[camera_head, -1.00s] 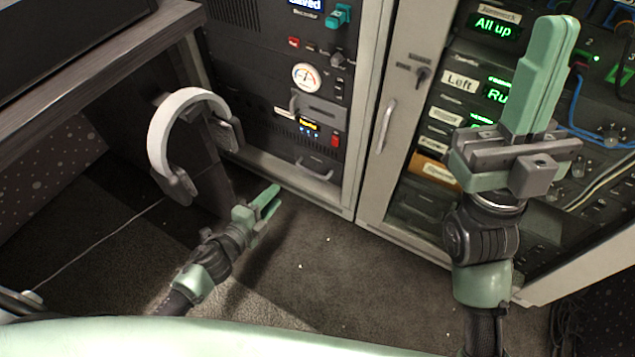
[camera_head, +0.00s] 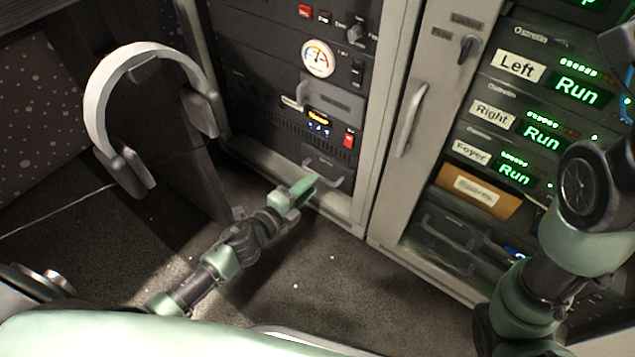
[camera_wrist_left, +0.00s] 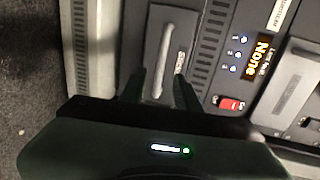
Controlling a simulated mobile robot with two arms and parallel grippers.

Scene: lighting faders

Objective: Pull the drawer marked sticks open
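A dark lower drawer (camera_head: 318,166) with a pale bar handle (camera_head: 338,181) sits low in the left rack. It also shows in the left wrist view (camera_wrist_left: 182,22), where its handle (camera_wrist_left: 163,62) carries a small label (camera_wrist_left: 180,62) beside it, too blurred to read. My left gripper (camera_head: 306,187) is right in front of this drawer. In the left wrist view its two fingers (camera_wrist_left: 160,88) are apart, with the handle's near end seen between them; contact cannot be told. An upper drawer (camera_head: 335,97) has its own handle and label. Both drawers look shut. My right gripper is out of view.
A display and a red switch (camera_head: 348,140) lie between the drawers. The rack's lower frame (camera_head: 265,180) runs below. A cabinet door with a handle (camera_head: 411,120) stands to the right. White headphones (camera_head: 100,92) hang at left.

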